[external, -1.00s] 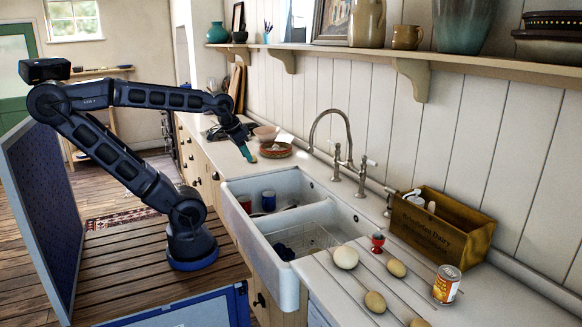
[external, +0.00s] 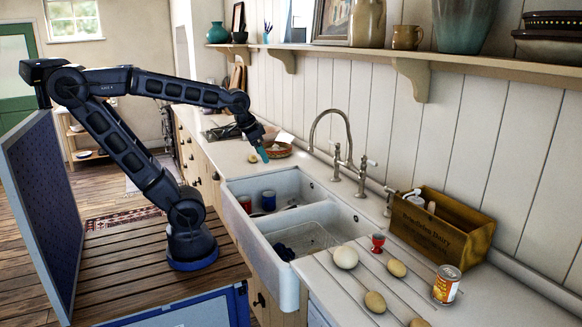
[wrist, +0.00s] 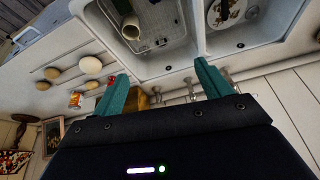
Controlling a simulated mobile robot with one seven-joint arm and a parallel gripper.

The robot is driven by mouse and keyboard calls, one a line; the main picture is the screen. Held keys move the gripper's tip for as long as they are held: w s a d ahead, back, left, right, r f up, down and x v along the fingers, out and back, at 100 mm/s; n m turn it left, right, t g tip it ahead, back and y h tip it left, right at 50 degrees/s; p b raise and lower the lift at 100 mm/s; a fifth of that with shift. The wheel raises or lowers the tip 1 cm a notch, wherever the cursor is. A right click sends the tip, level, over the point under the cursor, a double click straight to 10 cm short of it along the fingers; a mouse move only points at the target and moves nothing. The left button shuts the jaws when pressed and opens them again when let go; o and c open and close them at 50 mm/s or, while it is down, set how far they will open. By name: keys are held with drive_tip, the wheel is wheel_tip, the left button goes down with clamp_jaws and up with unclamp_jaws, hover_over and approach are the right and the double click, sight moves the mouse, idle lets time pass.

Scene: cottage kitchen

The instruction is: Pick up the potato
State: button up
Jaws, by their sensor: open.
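Several rounded, tan, potato-like items lie on the counter right of the sink. One is larger and paler (external: 345,257); browner ones lie to its right (external: 396,268) and in front (external: 375,302), and another is cut by the bottom edge (external: 418,322). I cannot tell for certain which is the potato. The wrist view shows the pale one (wrist: 90,65) and others at left. My gripper (external: 263,154) is open and empty above the far end of the sink, well away from them. In the wrist view its teal fingers (wrist: 161,68) are spread apart.
The double sink (external: 287,216) holds cups and a rack. A tall faucet (external: 330,125) stands behind it. A wooden box (external: 440,232), a can (external: 446,285) and a red egg cup (external: 378,242) stand near the items. A small round tan thing (external: 252,158) lies on the far counter.

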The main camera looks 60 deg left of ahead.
drive_tip(key=w+d+f+m, duration=0.1)
drive_tip(key=w+d+m, duration=0.3)
drive_tip(key=w+d, duration=0.65)
drive_tip(key=m+g+h, duration=0.3)
drive_tip(key=m, duration=0.5)
approach(375, 295)
drive_tip(key=x, duration=0.5)
drive_tip(key=shift+s, duration=0.35)
drive_tip(key=shift+w+x, duration=0.15)
drive_tip(key=shift+x, duration=1.15)
drive_tip(key=shift+w+x, duration=0.2)
drive_tip(key=shift+x, duration=1.15)
drive_tip(key=c, duration=1.1)
drive_tip(key=shift+r, duration=0.1)
wheel_tip(375, 295, up, 20)
